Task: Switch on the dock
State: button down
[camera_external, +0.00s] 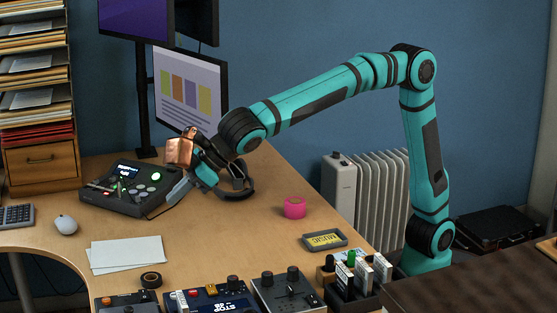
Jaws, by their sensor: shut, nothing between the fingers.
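A black sloped device (125,196) with a small lit screen, several round buttons, a red key and a lit green button stands on the desk at left; it may be the dock, but no readable label confirms this. My gripper (174,192) is shut and empty, pointing down and left at the right edge of this device. The fingertips overlap its edge in the picture, and I cannot tell whether they touch it. The gripper's body hides part of the desk behind it.
Black headphones (238,190) lie just right of my gripper. A pink tape roll (294,207), a yellow-labelled cassette (324,240), paper sheets (126,254) and a mouse (65,225) lie on the desk (215,240). Several control boxes line the front; monitors (190,90) stand behind.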

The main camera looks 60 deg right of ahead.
jog(key=s+a+f, duration=0.5)
jog(key=a, duration=0.5)
send_over(151, 294)
jog(key=shift+n+g, duration=0.3)
jog(key=shift+n, duration=0.1)
jog(key=f, duration=0.7)
jog(key=shift+a+f, duration=0.15)
jog(key=shift+a, duration=0.1)
jog(key=shift+d+f, duration=0.2)
jog(key=shift+f, duration=1.55)
jog(key=shift+d+f, duration=0.1)
